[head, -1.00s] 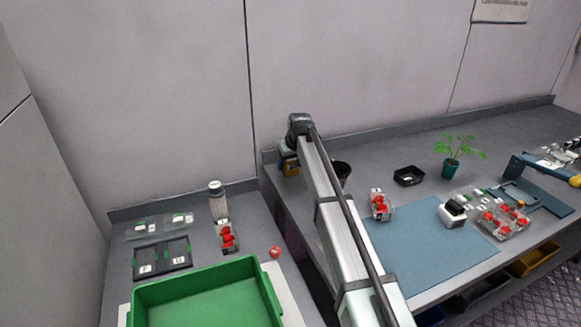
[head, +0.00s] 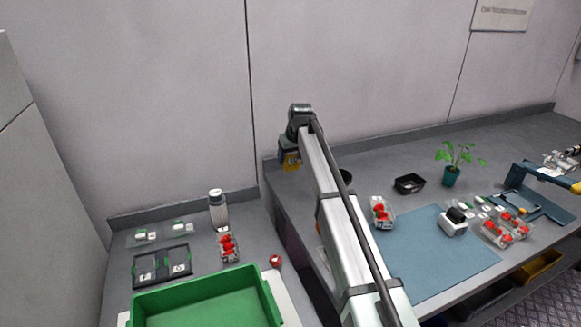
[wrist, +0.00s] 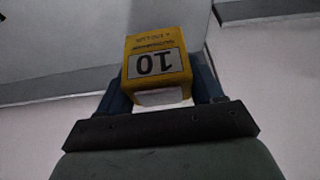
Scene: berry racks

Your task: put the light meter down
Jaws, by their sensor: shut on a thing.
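The light meter (wrist: 157,68) is a yellow block with a grey display reading 10, upside down in the wrist view. My gripper (wrist: 160,92) is shut on it, one blue finger on each side. In the head view the yellow meter (head: 291,160) hangs under the wrist at the back left corner of the right bench (head: 400,205). It appears to be above the bench top, but the exact gap is hard to judge. My arm hides part of the bench there.
A dark pot (head: 346,176) is partly hidden behind my arm. A black tray (head: 409,184), a plant (head: 453,172), a berry punnet (head: 381,213) and a blue mat (head: 430,262) lie to the right. A green crate (head: 205,303) and a bottle (head: 218,210) stand left.

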